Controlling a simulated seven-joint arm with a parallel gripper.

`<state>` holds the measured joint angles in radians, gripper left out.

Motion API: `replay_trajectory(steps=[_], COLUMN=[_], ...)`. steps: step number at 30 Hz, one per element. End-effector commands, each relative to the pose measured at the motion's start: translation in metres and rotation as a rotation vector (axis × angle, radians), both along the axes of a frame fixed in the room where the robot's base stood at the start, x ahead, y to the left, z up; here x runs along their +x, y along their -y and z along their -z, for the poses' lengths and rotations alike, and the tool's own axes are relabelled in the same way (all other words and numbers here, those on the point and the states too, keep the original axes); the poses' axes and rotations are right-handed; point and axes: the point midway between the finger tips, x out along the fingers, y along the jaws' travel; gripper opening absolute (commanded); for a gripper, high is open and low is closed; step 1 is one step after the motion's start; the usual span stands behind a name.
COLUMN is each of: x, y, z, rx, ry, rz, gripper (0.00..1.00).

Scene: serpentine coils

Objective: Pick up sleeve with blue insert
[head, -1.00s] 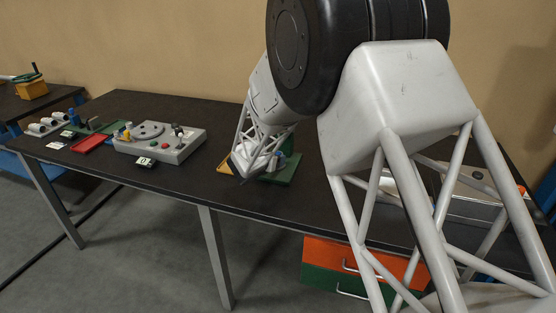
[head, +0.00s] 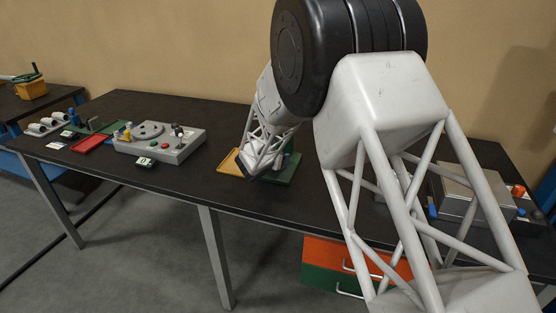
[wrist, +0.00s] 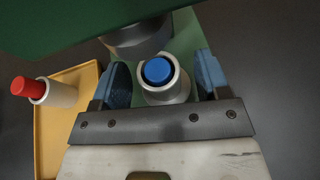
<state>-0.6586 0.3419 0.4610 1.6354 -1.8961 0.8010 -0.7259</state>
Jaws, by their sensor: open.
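The sleeve with the blue insert (wrist: 178,90) is a light grey ring with a blue round top. It stands on a green base (wrist: 183,42) in the wrist view. My gripper (wrist: 158,78) is open, with its two blue-padded fingers on either side of the sleeve. Whether the pads touch the sleeve I cannot tell, but gaps show on both sides. In the head view my arm's end is over the green base (head: 284,176) and hides the sleeve there.
A yellow tray (wrist: 52,126) at left holds a white sleeve with a red insert (wrist: 62,94). A dark cylinder (wrist: 138,40) stands close behind the blue-insert sleeve, under a green overhang (wrist: 80,22). A grey fixture board (head: 165,150) and red tray (head: 90,144) lie further left on the table.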

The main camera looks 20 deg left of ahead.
Motion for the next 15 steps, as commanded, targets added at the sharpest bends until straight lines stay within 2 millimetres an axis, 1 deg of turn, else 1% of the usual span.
replay_trajectory(steps=[4, 15], x=[0.0062, 0.0067], y=[0.0013, 0.0011], z=[0.0028, 0.0030], rx=[0.000, 0.000], ry=[0.000, 0.000], rz=[0.000, 0.000], gripper=[0.69, 0.69])
